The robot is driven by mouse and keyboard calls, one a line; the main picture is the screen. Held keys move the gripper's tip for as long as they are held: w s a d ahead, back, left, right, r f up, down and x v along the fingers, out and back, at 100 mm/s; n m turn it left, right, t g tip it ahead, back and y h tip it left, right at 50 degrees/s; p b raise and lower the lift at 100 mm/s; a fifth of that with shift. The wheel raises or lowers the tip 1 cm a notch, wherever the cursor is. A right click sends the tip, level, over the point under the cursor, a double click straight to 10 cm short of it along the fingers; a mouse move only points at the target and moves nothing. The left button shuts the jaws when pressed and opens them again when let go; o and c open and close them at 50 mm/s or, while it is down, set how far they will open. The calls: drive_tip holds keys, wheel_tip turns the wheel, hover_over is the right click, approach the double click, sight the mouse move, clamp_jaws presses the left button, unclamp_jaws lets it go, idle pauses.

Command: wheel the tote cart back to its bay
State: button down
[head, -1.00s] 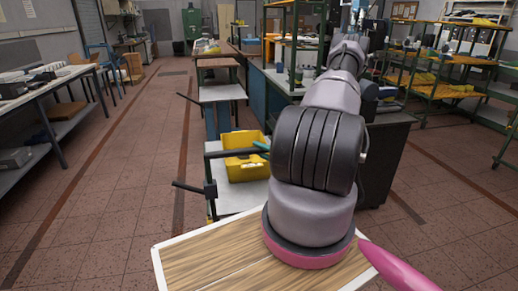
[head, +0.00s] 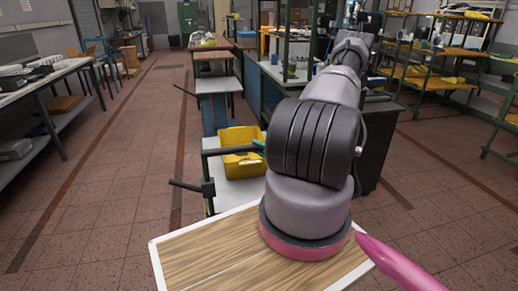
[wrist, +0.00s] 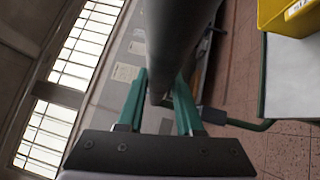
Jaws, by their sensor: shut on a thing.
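The tote cart (head: 211,206) stands just ahead of me, left of my arm in the head view, with a pale deck, dark posts and a dark handle bar (head: 226,151). A yellow tote (head: 243,166) sits on its deck. The tote's corner also shows at top right in the wrist view (wrist: 286,17). My gripper (wrist: 159,82) has its green fingers on either side of a dark round bar (wrist: 178,35), shut on it. In the head view, my arm hides most of the gripper and the cart's right side.
Another pale-topped cart (head: 218,86) stands straight ahead beyond the tote cart. A long bench (head: 30,86) runs along the left. A dark cabinet (head: 381,150) and green-framed racks (head: 440,78) stand right. The tiled aisle left of the cart is clear.

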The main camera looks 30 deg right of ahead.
drive_tip(key=shift+s+a, duration=0.1)
drive_tip(key=shift+s, duration=0.1)
drive_tip(key=c, duration=0.6)
unclamp_jaws()
drive_tip(key=v, duration=1)
drive_tip(key=shift+s+d, duration=0.25)
drive_tip(key=shift+s, duration=0.1)
